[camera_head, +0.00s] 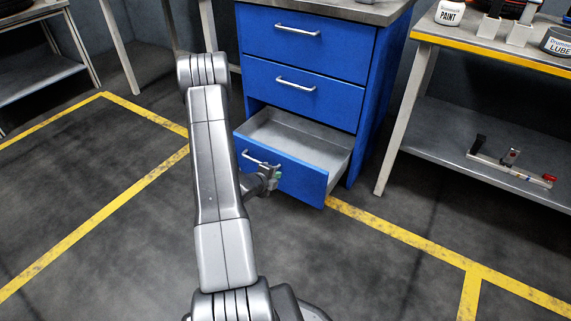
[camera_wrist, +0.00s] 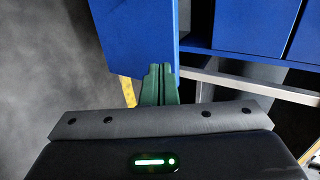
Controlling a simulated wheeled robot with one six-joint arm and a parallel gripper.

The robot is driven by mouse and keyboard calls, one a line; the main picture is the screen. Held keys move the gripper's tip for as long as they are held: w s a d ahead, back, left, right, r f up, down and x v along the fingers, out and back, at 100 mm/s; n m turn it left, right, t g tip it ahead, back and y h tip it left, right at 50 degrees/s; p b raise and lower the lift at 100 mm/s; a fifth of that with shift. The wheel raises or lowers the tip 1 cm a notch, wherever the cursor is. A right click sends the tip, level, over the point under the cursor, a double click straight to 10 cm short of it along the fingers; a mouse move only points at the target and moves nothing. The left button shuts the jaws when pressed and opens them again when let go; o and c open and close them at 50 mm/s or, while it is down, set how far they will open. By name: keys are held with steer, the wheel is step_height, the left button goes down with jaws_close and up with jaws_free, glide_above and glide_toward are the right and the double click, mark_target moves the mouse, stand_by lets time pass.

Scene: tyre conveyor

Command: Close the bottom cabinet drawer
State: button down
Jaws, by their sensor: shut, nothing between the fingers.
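The blue cabinet (camera_head: 365,95) has three drawers. Its bottom drawer (camera_head: 300,180) is pulled out, with its grey inside showing empty. The two drawers above are shut. My gripper (camera_head: 275,178) is at the front of the bottom drawer, close to its handle (camera_head: 258,158); whether it touches is hard to tell. In the wrist view, my gripper's green fingers (camera_wrist: 158,80) are together at the edge of the blue drawer front (camera_wrist: 135,35), with nothing seen between them.
A grey shelf unit (camera_head: 40,73) stands at the left. Yellow lines mark the floor, which is clear in front.

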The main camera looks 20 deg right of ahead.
steer(key=b, duration=0.2)
glide_toward(298, 164)
step_height(298, 164, down, 3)
steer(key=w+d, duration=0.1)
steer(key=w+d+b, duration=0.1)
steer(key=d, duration=0.1)
steer(key=shift+w+d+f, duration=0.15)
steer(key=shift+w+d, duration=0.05)
steer(key=shift+w, duration=0.2)
steer(key=shift+w+d, duration=0.35)
steer(key=shift+d, duration=0.05)
